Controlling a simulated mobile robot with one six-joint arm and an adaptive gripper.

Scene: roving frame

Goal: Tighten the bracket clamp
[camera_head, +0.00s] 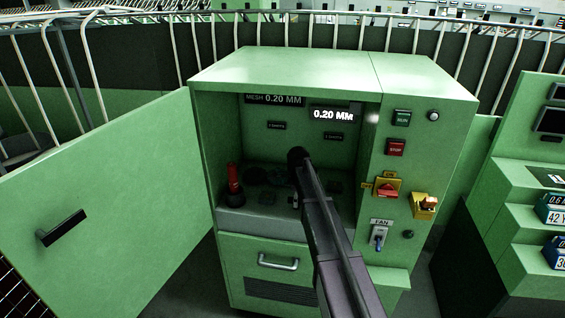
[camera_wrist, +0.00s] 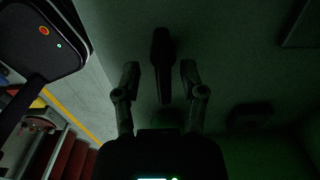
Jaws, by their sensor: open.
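My gripper (camera_wrist: 159,68) is open in the wrist view, with one finger on each side of a dark upright bar or handle (camera_wrist: 162,50). The bar stands against a dim green-grey surface. It shows no clear contact with either finger. It may be the handle of the bracket clamp, but the view is too dark to be sure. In the head view my arm reaches into the open green cabinet (camera_head: 285,67). The arm hides my fingers and whatever is in front of them there.
A red handle (camera_head: 233,180) stands at the left inside the cabinet. The cabinet door (camera_head: 110,190) is swung open to the left. The right panel carries a red stop button (camera_head: 396,147), a yellow-and-red switch (camera_head: 388,187) and a fan switch (camera_head: 379,236). A drawer handle (camera_head: 278,262) is below.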

